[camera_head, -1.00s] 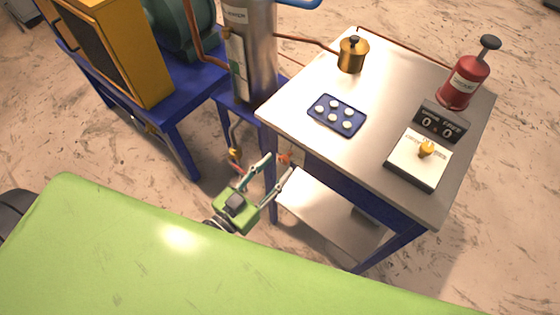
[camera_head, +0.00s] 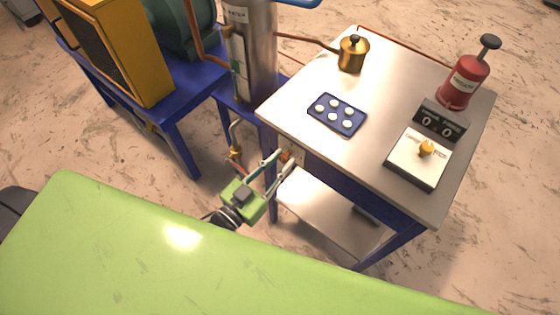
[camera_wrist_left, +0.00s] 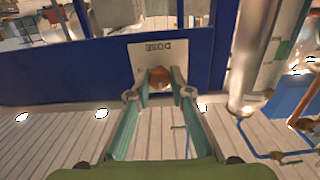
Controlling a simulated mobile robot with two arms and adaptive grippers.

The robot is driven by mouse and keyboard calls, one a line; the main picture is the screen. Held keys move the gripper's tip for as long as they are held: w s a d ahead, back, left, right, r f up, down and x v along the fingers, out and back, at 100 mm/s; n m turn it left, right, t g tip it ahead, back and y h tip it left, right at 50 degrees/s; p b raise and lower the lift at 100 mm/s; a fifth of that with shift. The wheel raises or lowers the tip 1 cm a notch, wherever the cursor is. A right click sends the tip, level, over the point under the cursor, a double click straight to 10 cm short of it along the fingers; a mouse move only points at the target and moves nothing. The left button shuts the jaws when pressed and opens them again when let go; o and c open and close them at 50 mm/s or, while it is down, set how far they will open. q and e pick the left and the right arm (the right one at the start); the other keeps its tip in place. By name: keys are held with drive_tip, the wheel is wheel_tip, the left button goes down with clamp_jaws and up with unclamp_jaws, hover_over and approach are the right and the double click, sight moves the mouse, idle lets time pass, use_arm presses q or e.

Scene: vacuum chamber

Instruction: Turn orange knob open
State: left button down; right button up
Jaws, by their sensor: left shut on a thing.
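The orange knob (camera_wrist_left: 159,77) sits on a pale labelled plate (camera_wrist_left: 152,54) on the blue side of the table frame. In the head view the knob (camera_head: 287,155) shows small below the table's left edge, partly hidden by the fingers. My left gripper (camera_head: 281,159) reaches it from the lower left. In the left wrist view the two fingertips (camera_wrist_left: 159,88) are closed in on either side of the knob and hold it. The plate's lettering is too small to read. My right gripper is in neither view.
The steel-topped table (camera_head: 300,93) carries a brass pot (camera_head: 352,55), a blue tray with white discs (camera_head: 337,114), a red canister (camera_head: 463,82) and a control box with a yellow knob (camera_head: 426,148). A metal cylinder (camera_head: 250,50) and copper pipes stand left of it.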

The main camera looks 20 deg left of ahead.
use_arm(q)
drive_tip(key=m+p, duration=0.1)
drive_tip(key=m, duration=0.2)
drive_tip(key=shift+r+m, duration=0.1)
drive_tip(key=shift+m, duration=0.3)
drive_tip(key=m+p, duration=0.1)
drive_tip(key=m, duration=0.8)
drive_tip(key=shift+m, duration=0.4)
drive_tip(key=shift+m+b, duration=0.5)
drive_tip(key=shift+m, duration=1.5)
drive_tip(key=c, duration=1.8)
unclamp_jaws()
